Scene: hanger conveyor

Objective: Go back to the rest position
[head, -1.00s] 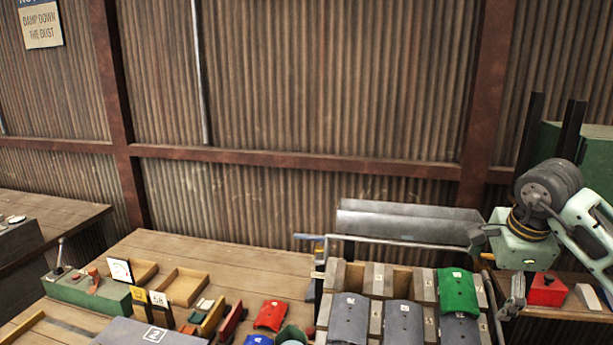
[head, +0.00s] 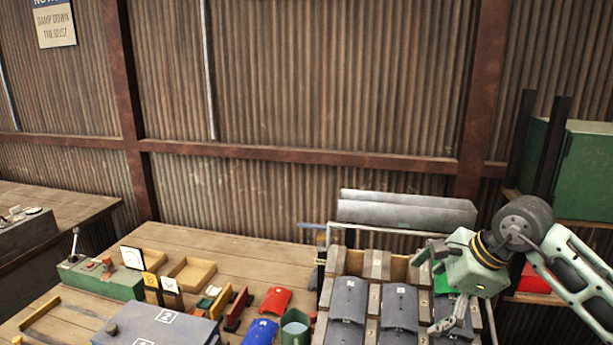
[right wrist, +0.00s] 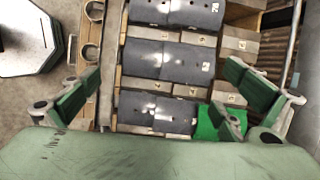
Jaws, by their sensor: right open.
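My right gripper (head: 432,290) is in the right part of the head view, over the right side of a wooden rack (head: 374,300). It is open, and its two green fingers stand wide apart in the right wrist view (right wrist: 165,95). Several dark grey curved pieces (head: 347,300) lie in the rack; they also show between the fingers in the right wrist view (right wrist: 160,62). A green piece (head: 441,281) in the rack is mostly hidden behind my gripper; in the right wrist view it (right wrist: 207,122) lies beside the right finger. My left gripper is not in view.
A grey metal cover (head: 405,209) stands behind the rack. On the bench to the left are a green lever box (head: 100,277), a wooden tray (head: 193,273), a red piece (head: 276,301), a blue piece (head: 261,331) and a grey case (head: 155,328). A green cabinet (head: 580,170) stands at right.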

